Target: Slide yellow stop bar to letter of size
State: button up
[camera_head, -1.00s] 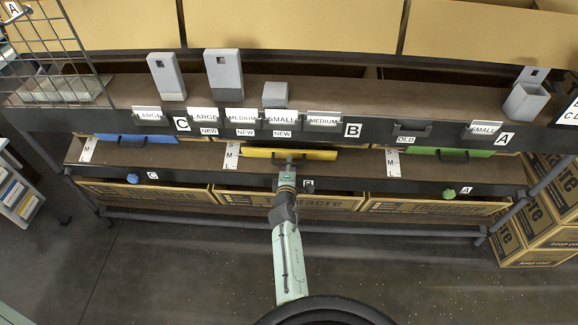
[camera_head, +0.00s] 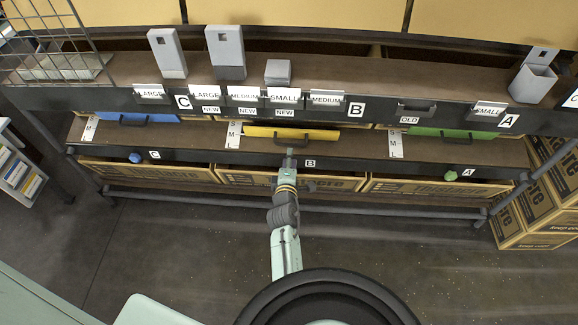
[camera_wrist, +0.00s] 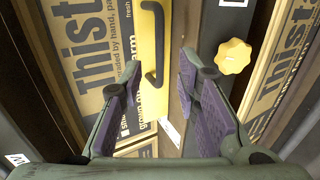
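The yellow stop bar (camera_head: 305,134) lies in the middle bay of the lower shelf, with a black handle (camera_head: 288,137) on it. A vertical S-M-L strip (camera_head: 233,135) stands at its left end; the bar is beside the strip's upper to middle part, and I cannot tell exactly which letter. My gripper (camera_head: 290,153) is just in front of the handle, apparently apart from it. In the wrist view, my gripper (camera_wrist: 160,62) is open and empty, its two purple-padded fingers spread. The yellow bar (camera_wrist: 148,75) and its handle (camera_wrist: 154,60) show beyond the fingertips. A yellow knob (camera_wrist: 234,56) is at the right.
A blue bar (camera_head: 155,118) and a green bar (camera_head: 425,132) lie in the side bays, with a blue knob (camera_head: 135,157) and a green knob (camera_head: 451,175) below. A dark shelf edge with a B label (camera_head: 310,163) runs below the yellow bar. The floor in front is clear.

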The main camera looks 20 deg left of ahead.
jog(key=v, duration=0.4)
jog(key=shift+w, duration=0.1)
dwell(0.4)
